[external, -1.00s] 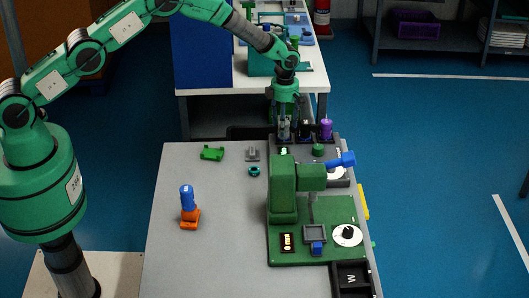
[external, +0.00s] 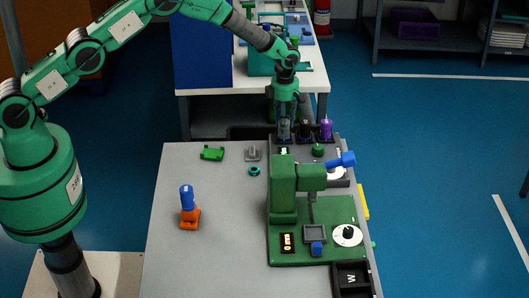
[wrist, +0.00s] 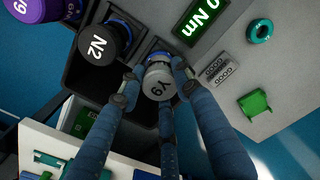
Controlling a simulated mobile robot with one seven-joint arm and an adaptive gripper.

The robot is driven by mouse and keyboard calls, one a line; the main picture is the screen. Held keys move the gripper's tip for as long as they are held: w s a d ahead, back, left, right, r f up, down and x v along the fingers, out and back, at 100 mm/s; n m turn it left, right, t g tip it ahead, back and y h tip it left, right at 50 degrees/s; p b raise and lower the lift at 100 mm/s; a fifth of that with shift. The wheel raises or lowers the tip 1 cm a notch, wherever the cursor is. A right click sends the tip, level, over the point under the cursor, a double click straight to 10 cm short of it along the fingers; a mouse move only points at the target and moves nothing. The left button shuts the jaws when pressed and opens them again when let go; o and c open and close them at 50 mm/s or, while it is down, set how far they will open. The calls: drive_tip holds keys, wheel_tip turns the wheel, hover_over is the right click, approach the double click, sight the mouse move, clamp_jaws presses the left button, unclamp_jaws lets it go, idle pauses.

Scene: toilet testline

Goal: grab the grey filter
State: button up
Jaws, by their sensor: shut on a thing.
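The grey filter (wrist: 159,80), with a "Y9" label on its end, sits at its slot in the dark rack. In the external view the grey filter (external: 284,130) is the leftmost of the row at the back of the table. My gripper (wrist: 158,91) is closed around it, with its blue fingers on the filter's sides. In the external view my gripper (external: 285,115) points down at the rack from above. The filter's lower part is hidden, so I cannot tell whether it is fully seated.
A black filter (wrist: 98,45) labelled "N2" and a purple filter (wrist: 28,8) stand close beside the grey one. A green machine (external: 283,190) stands in front. A blue-and-orange tool (external: 189,208) is on the left.

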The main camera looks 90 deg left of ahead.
drive_tip(key=shift+r, duration=1.55)
drive_tip(key=s+d, duration=0.3)
drive_tip(key=s, duration=0.4)
drive_tip(key=s+d+r, duration=0.1)
drive_tip(key=s+d, duration=0.2)
drive_tip(key=s, duration=0.4)
drive_tip(key=shift+s+r+b, duration=0.25)
drive_tip(key=shift+s+b, duration=0.05)
drive_tip(key=shift+s, duration=0.05)
drive_tip(key=shift+s, duration=0.15)
